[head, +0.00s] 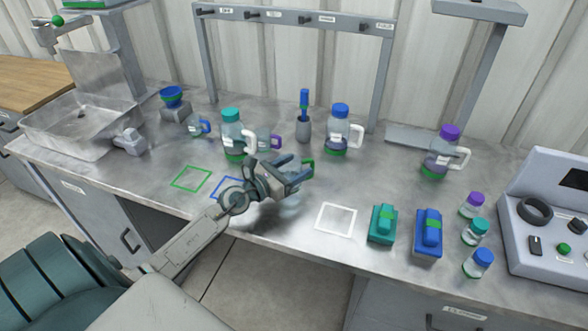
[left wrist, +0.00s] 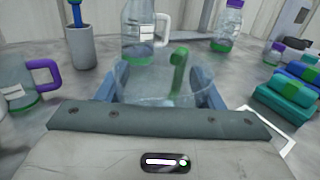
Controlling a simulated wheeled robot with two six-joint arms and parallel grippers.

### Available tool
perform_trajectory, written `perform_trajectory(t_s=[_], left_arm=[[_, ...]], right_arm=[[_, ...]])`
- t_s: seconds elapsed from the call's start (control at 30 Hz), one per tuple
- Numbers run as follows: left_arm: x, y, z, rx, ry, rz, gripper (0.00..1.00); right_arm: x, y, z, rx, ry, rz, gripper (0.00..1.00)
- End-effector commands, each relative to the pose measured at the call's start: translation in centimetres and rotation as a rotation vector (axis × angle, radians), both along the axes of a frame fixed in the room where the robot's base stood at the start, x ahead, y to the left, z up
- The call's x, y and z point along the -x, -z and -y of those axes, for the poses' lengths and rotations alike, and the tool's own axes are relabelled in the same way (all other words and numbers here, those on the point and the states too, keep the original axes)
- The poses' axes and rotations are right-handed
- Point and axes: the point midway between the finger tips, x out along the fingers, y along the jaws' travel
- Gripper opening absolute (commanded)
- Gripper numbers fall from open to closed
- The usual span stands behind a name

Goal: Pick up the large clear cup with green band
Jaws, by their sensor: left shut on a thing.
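A clear cup with a green handle (left wrist: 180,72) is between the fingers of my left gripper (head: 287,178), above the front middle of the bench. In the left wrist view the gripper (left wrist: 163,90) has a blue finger on each side of the clear body and is shut on it. The cup's lower part is mostly hidden, so I cannot tell whether it has a green band or touches the bench. Another clear cup (head: 264,143), with a purple handle and green base, stands behind the gripper. A smaller clear cup with a blue handle (head: 198,127) stands further left. My right gripper is not in view.
Lidded jugs, teal (head: 232,130), blue (head: 340,128) and purple (head: 442,152), stand behind and right. A grey holder (head: 303,131) is between them. The white outlined square (head: 336,218) is empty.

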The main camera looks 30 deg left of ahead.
Motion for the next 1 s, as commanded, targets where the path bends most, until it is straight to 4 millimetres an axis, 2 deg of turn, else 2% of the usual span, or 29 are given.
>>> perform_trajectory(t_s=[0.07, 0.53, 1.0], left_arm=[[0.0, -1.2, 0.0, -0.002, 0.0, 0.002, 0.35], [5.4, -1.2, -1.7, -0.004, 0.003, -0.003, 0.35], [9.3, -1.5, -3.2, -0.007, 0.001, -0.001, 0.35]], right_arm=[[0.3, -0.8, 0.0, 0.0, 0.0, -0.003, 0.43], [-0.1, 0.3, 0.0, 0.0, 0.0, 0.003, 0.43], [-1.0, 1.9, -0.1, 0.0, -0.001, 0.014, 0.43]])
